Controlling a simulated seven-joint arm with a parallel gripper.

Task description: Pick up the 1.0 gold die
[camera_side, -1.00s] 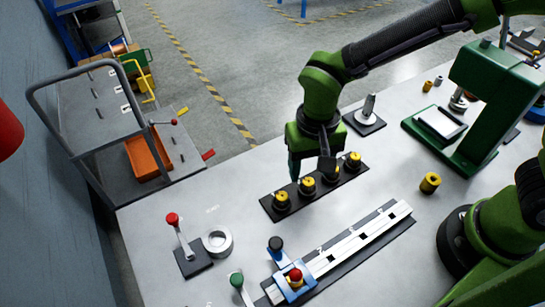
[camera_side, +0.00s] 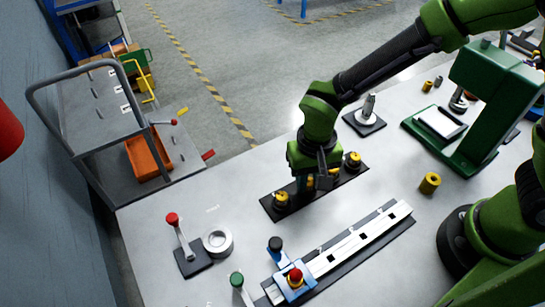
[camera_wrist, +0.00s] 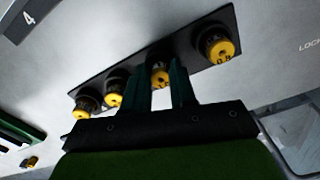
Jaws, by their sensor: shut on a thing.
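Several gold dies with black bases stand in a row on a black rack (camera_side: 266,208). In the wrist view, the two fingers of my gripper (camera_wrist: 162,78) are shut on a gold die (camera_wrist: 160,77), third from the left; its label is too small to read. The die to its right (camera_wrist: 221,50) reads 0.8, and two more gold dies (camera_wrist: 114,98) (camera_wrist: 83,110) stand to its left. In the side view, my gripper (camera_side: 308,188) points down at the rack and partly hides the middle dies. The held die appears still at the rack.
A slotted rail (camera_side: 345,250) with a blue clamp lies in front of the rack. A red-knobbed lever (camera_side: 178,232) and a metal ring (camera_side: 217,243) are at left. A loose gold cylinder (camera_side: 429,183) and a green press (camera_side: 490,95) are at right.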

